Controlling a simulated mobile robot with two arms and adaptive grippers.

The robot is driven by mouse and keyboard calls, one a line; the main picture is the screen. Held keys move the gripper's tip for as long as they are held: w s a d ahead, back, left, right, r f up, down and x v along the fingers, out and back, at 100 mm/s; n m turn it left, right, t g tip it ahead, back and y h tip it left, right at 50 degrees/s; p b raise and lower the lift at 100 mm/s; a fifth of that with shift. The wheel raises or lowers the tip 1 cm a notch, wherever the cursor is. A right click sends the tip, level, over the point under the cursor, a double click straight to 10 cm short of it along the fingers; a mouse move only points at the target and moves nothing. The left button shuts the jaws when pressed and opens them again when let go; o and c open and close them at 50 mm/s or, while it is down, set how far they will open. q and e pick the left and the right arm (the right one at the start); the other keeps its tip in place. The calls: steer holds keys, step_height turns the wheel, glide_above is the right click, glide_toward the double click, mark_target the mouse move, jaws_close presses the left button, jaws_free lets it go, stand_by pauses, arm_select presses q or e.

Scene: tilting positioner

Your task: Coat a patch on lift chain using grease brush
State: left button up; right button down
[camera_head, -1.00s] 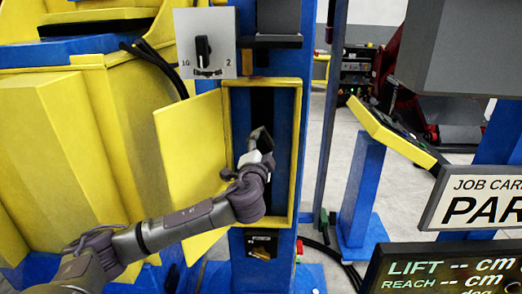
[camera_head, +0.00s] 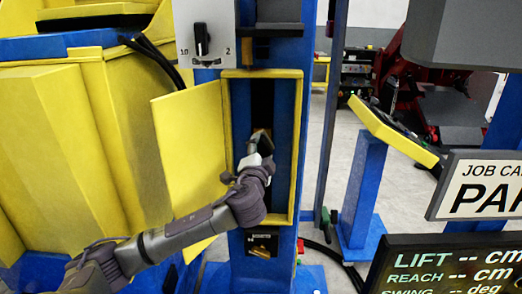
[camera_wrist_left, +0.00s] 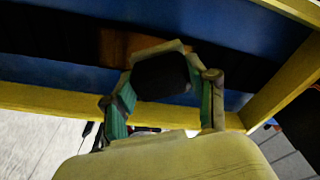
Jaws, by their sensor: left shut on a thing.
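My left gripper (camera_head: 257,150) reaches into an open yellow-framed opening in the blue column. It is shut on a dark block-like thing, likely the grease brush, which also shows between the fingers in the left wrist view (camera_wrist_left: 160,76). The lift chain appears as a dark vertical strip (camera_head: 262,100) in the opening; in the left wrist view it is a dark band (camera_wrist_left: 55,38) behind the brush. A brownish-orange patch (camera_wrist_left: 125,45) shows on this band beside the brush. Whether the brush touches the chain I cannot tell. My right gripper is not in view.
A yellow door (camera_head: 190,150) stands open left of the opening. A knob panel (camera_head: 205,35) is above it. A yellow-topped blue stand (camera_head: 365,185) and display boards (camera_head: 455,265) are at right. Yellow frame edges (camera_head: 296,150) border the opening closely.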

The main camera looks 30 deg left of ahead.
arm_select(q)
step_height(320, 180, down, 11)
steer(key=b, duration=0.9)
steer(key=shift+r, duration=0.15)
stand_by(0.4)
steer(key=v, duration=0.6)
steer(key=shift+d+r+p, duration=0.25)
steer(key=shift+p, duration=0.05)
steer(key=shift+v, duration=1.35)
steer(key=shift+d, duration=0.15)
